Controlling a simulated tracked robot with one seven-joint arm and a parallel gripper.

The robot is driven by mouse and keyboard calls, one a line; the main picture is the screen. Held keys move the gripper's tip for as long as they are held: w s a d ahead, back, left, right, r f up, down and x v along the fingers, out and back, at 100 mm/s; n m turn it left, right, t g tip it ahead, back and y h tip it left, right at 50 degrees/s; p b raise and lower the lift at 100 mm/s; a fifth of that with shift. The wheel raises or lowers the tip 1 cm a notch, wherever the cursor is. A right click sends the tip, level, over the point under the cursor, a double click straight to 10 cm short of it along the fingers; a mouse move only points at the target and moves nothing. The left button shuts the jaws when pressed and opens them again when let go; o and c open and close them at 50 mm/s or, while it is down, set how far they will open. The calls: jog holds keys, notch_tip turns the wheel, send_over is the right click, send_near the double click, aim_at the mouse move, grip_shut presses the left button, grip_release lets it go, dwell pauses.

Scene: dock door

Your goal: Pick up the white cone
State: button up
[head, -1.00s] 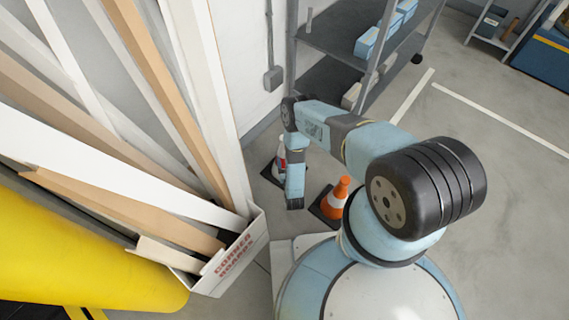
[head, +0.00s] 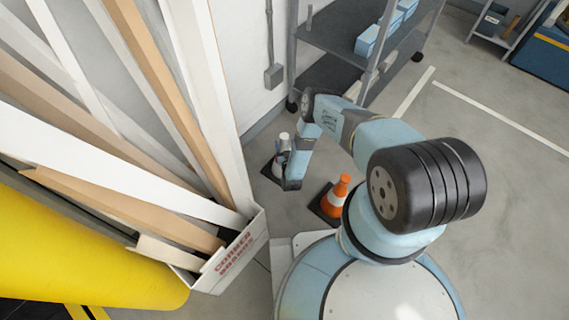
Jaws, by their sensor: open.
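The white cone (head: 284,138) stands on the floor by the wall, on a dark square base. Its top shows just left of my arm's last link, and that link hides much of its body. My gripper (head: 291,184) is at the low end of the arm, in front of the white cone and slightly right of it in the picture. It is open, but its fingers are hard to make out from here. I cannot tell whether it touches the cone.
An orange cone with a white band (head: 337,196) stands close to the right of my gripper. A box of long boards (head: 236,255) stands at left, by a yellow roll (head: 80,255). A grey shelf rack (head: 335,32) stands behind. Open floor lies at right.

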jog(key=w, duration=0.5)
jog(key=shift+a+f, duration=0.1)
jog(key=shift+f, duration=0.15)
grip_shut()
dwell(0.4)
